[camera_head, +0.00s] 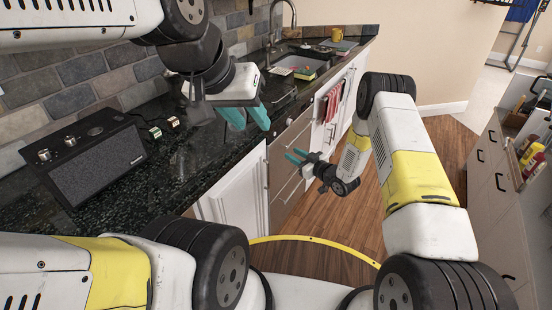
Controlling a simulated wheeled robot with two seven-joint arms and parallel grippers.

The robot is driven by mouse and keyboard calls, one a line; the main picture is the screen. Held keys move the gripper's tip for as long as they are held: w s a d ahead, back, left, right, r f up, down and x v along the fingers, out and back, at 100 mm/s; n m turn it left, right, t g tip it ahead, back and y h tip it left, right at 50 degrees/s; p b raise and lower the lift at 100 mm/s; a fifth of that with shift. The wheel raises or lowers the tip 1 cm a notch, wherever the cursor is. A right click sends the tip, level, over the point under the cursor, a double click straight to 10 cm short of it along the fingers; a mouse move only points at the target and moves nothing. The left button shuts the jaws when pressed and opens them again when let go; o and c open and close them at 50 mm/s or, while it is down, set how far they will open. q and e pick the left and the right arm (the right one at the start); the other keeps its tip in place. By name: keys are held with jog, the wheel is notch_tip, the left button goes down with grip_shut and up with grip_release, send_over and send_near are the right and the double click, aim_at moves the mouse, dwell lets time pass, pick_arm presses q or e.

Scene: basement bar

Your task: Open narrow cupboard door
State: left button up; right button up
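A white cupboard door (237,195) with a vertical bar handle stands below the counter, closed as far as I can see; my arm and base hide its lower part. Farther along the same row, a narrow white door (329,137) also appears closed. I cannot tell which is the task's door. My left gripper (247,119) hangs over the counter edge, above the nearer door, its teal fingers apart and empty. My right gripper (295,157) is in front of the drawers, pointing left towards them. Its teal fingers are apart with nothing visible between them.
A drawer stack (290,160) with bar handles lies between the white doors. A black radio (95,160) stands on the dark counter (185,165). A red towel (332,103) hangs below the sink (300,66). Grey drawers (490,165) line the right; wooden floor is open between.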

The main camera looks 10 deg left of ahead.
aim_at(268, 174)
jog(key=s+a+f+g+y, duration=0.1)
jog(key=s+a+f+y, duration=0.2)
jog(key=s+f, duration=0.5)
jog(key=shift+n, duration=0.4)
jog(key=x, duration=0.8)
jog(key=shift+s+r, duration=0.1)
jog(key=shift+s, duration=0.15)
grip_shut()
